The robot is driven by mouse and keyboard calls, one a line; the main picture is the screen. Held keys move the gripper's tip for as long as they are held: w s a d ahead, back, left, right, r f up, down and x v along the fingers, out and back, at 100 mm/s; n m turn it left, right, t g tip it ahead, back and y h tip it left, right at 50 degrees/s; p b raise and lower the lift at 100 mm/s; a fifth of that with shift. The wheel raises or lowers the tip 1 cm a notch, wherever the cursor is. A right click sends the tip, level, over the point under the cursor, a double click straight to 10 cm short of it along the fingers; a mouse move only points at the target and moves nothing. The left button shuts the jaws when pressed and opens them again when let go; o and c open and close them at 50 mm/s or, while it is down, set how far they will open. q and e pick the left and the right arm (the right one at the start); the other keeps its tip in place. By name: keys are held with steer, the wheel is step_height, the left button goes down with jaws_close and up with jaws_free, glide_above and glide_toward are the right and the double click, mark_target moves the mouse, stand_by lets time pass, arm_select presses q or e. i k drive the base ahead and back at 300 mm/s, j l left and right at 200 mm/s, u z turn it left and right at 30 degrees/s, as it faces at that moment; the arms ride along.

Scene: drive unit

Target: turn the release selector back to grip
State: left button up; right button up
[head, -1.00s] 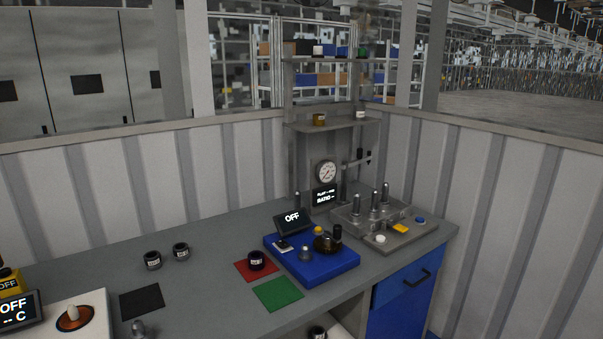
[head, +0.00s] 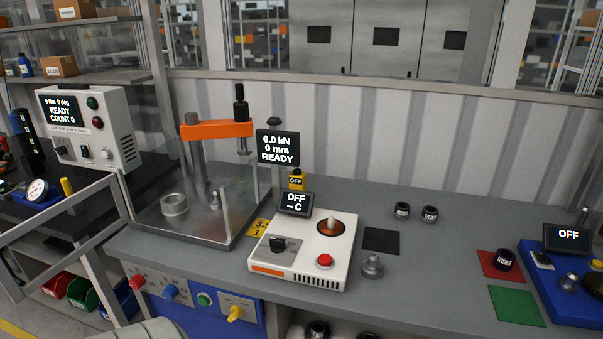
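No control in the head view carries a label I can read as the release selector. The front panel under the bench has a yellow selector knob (head: 235,313) on a light plate, a red knob (head: 137,282), a blue knob (head: 170,291) and a green button (head: 204,299). The plate's lettering is too small to read. Neither of my grippers is in view.
A press with an orange arm (head: 215,129) and clear guard stands left; its display (head: 277,147) reads READY. A grey controller (head: 90,127) stands on the far-left bench. A blue unit (head: 561,296) is at right.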

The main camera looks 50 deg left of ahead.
mark_target(236, 312)
steer(key=u, duration=2)
